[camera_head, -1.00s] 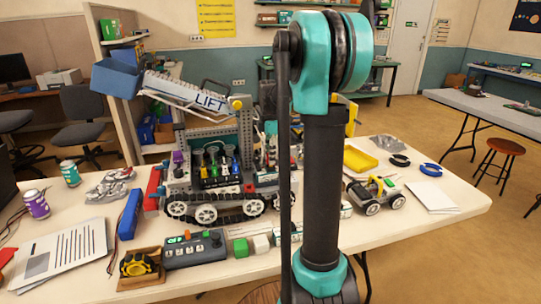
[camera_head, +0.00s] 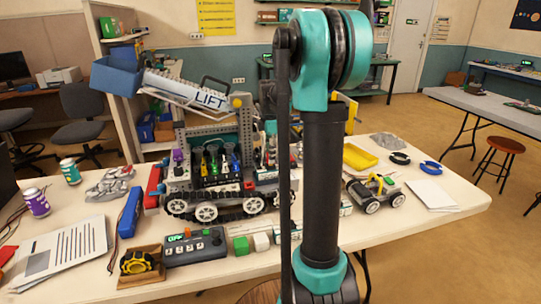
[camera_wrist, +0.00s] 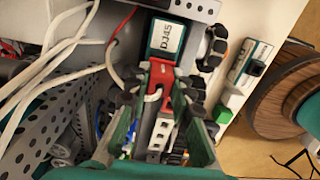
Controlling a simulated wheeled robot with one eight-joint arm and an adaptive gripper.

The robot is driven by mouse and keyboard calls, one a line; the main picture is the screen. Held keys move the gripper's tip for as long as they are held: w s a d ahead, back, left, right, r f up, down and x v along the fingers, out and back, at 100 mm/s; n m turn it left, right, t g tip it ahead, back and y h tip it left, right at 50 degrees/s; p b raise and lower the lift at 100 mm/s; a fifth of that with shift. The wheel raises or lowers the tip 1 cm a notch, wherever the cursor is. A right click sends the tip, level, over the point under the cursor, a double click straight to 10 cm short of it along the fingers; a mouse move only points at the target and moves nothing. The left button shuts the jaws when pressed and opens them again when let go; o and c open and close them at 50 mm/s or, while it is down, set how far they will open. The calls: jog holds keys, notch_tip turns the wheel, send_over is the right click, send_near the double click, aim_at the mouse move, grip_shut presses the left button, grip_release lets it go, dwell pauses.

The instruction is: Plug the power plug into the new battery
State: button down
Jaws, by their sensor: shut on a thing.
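My gripper (camera_wrist: 163,88) shows in the wrist view, pointing down into the tracked robot, with its green and black fingers shut on the red power plug (camera_wrist: 160,78). A short white lead curves off the plug. Just beyond the plug is a teal and black battery (camera_wrist: 166,36) with a white label. The plug lies close to the battery's near end; I cannot tell whether it is seated in it. In the head view my arm hides the gripper and plug. The tracked robot (camera_head: 214,172) stands on the table, with its grey lift arm raised.
In the wrist view, white cables (camera_wrist: 62,58) and a perforated grey plate (camera_wrist: 75,100) crowd the left side. Another teal and white pack (camera_wrist: 247,66) lies to the right. In the head view, a blue pack (camera_head: 129,213) and a control box (camera_head: 194,247) lie near the tracked robot.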

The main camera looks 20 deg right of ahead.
jog(key=shift+f, duration=0.4)
dwell(0.8)
jog(key=c, duration=1.3)
grip_release()
jog(key=shift+o, duration=0.2)
jog(key=shift+r, duration=0.1)
jog(key=shift+r, duration=2.95)
